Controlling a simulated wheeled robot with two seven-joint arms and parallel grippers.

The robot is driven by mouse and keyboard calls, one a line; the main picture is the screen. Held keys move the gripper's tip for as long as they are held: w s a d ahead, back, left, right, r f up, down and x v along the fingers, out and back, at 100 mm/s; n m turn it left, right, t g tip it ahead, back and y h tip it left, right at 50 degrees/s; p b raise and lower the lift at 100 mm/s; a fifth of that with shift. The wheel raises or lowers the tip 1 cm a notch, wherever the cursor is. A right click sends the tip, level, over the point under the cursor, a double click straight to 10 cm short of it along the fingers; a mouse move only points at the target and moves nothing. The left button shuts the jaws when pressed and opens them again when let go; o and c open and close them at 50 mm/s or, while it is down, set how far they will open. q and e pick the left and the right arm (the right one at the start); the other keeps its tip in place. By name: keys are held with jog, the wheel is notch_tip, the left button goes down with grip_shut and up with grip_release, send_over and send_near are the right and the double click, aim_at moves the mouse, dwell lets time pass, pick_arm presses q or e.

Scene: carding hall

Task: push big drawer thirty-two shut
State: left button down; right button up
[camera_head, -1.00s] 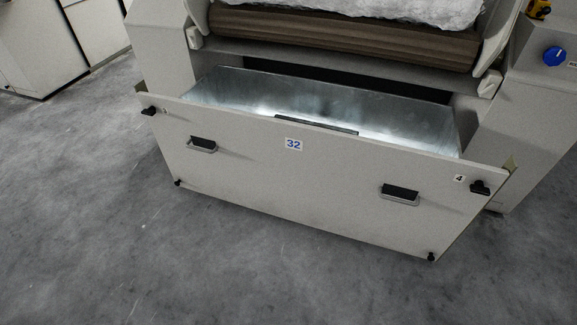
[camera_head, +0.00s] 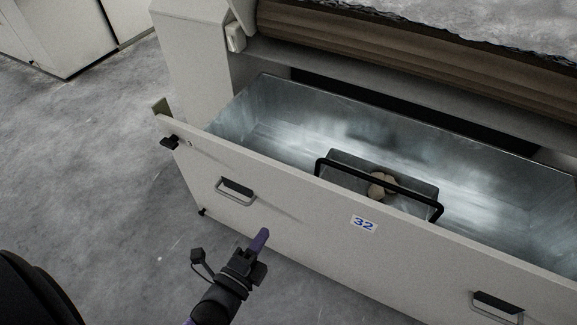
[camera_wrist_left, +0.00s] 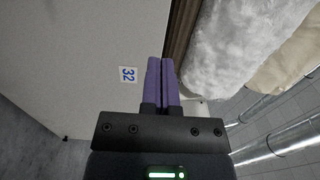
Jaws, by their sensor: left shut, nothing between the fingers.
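Big drawer thirty-two (camera_head: 290,232) is pulled out of the machine, with its light front panel standing well clear of the body and its metal inside showing. Its blue number label (camera_head: 364,224) is on the panel, and the label also shows in the left wrist view (camera_wrist_left: 128,74). My left gripper (camera_head: 262,236) is shut and empty, with purple fingers pointing toward the panel between the left handle (camera_head: 235,190) and the label. I cannot tell whether the fingertips touch the panel. The fingers also show closed together in the left wrist view (camera_wrist_left: 162,80). My right gripper is out of view.
Inside the drawer is a metal box (camera_head: 345,163) with a black bar handle and a tan lump (camera_head: 381,185). A black latch knob (camera_head: 170,142) sticks out at the panel's left end. A brown roller (camera_head: 400,50) lies above. Grey floor at left is clear.

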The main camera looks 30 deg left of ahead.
aim_at(298, 180)
pick_arm(q)
jog(key=w+b, duration=0.6)
jog(key=w, duration=0.7)
jog(key=shift+d+f, duration=0.1)
jog(key=shift+w, duration=0.3)
jog(key=shift+r, duration=0.2)
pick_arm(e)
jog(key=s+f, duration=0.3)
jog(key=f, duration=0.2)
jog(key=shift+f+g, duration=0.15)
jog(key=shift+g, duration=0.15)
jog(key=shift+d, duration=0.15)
